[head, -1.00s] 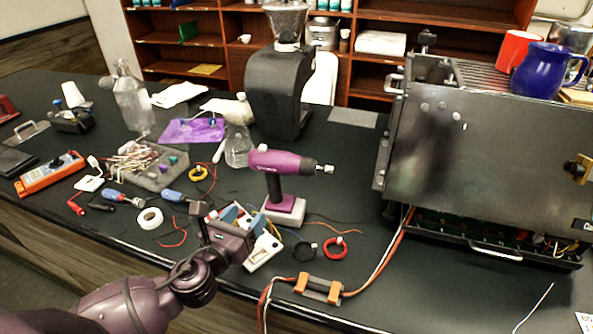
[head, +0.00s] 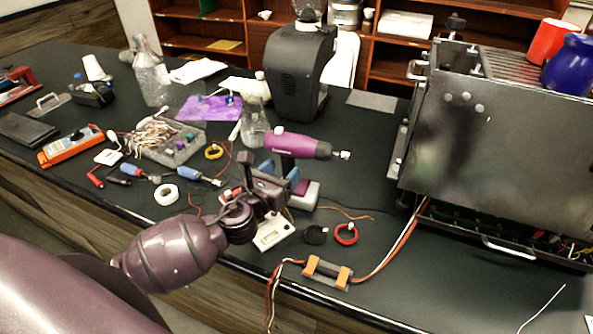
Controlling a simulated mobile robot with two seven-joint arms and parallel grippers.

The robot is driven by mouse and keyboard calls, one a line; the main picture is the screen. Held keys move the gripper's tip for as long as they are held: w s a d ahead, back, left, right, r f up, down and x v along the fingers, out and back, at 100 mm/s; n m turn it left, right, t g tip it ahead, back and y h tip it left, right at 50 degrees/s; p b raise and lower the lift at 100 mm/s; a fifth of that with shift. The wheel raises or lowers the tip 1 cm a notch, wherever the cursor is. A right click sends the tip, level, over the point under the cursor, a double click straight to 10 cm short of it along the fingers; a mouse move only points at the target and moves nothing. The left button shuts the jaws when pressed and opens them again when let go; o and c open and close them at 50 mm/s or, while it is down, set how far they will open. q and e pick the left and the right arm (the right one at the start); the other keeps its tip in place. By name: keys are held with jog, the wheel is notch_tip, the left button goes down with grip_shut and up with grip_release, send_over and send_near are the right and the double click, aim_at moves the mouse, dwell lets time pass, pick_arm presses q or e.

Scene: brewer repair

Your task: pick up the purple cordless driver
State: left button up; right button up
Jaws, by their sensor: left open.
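The purple cordless driver (head: 297,145) stands upright on its battery base on the black bench, its chuck pointing right. My left gripper (head: 279,172) is open, with its blue-tipped fingers at the driver's handle, below the purple body. The gripper hides most of the handle, and I cannot tell whether the fingers touch it. The base shows just to the right of the gripper. My right gripper is not in view.
A white device (head: 272,232) lies under my left wrist. A red ring (head: 346,234) and an orange-ended pack with wires (head: 327,272) lie to the right. A grey parts tray (head: 178,152) is left, a clear flask (head: 255,127) behind. The large metal brewer (head: 480,140) stands right.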

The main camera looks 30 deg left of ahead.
pick_arm(q)
jog(key=shift+w+d, duration=0.15)
jog(key=shift+w, duration=1.45)
grip_shut()
jog(key=shift+r, duration=0.25)
